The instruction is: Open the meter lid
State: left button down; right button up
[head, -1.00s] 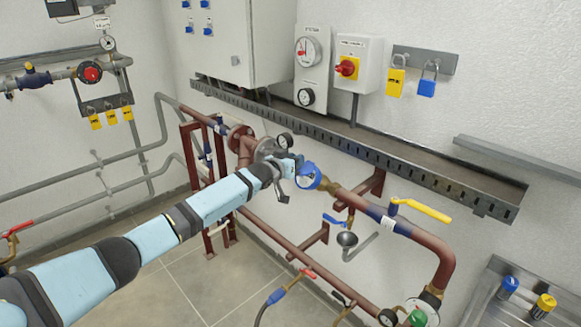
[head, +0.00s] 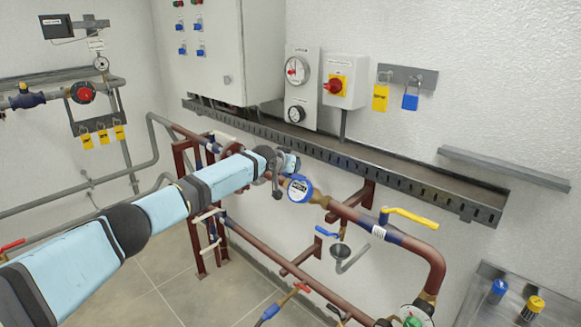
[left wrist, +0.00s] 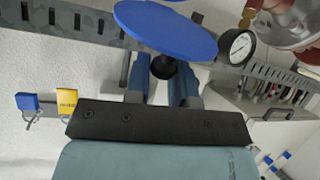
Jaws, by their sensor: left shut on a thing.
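The meter (head: 299,189) is a round blue-rimmed housing with a pale printed face, on the red-brown pipe in the middle of the head view. My left gripper (head: 281,176) is at its left side, with the arm reaching in from the lower left. In the left wrist view a large flat blue disc (left wrist: 168,28) lies just beyond the fingers. My left gripper (left wrist: 166,78) is shut on a small dark round part by this disc. I cannot tell whether the disc is the lid or the meter body. My right gripper is not in view.
A small pressure gauge (left wrist: 236,46) is close by in the left wrist view. A yellow-handled valve (head: 410,216) and a funnel (head: 340,251) are right of and below the meter. A slotted cable tray (head: 360,165) runs along the wall above.

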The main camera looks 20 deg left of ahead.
pick_arm(q)
jog(key=shift+d+r, duration=0.15)
jog(key=shift+d, duration=0.2)
jog(key=c, duration=1.1)
grip_release()
jog(key=shift+o, duration=0.5)
jog(key=shift+d+r, duration=0.1)
jog(key=shift+d, duration=0.05)
jog(key=shift+s+a, duration=0.2)
jog(key=shift+a, duration=0.15)
jog(key=shift+s+r, duration=0.1)
jog(key=shift+s, duration=0.2)
jog(key=b+v, duration=0.1)
jog(key=v, duration=1.1)
jog(key=shift+s+d+r+b, duration=0.2)
jog(key=shift+s+r+b, duration=0.05)
jog(key=shift+r+b, duration=0.15)
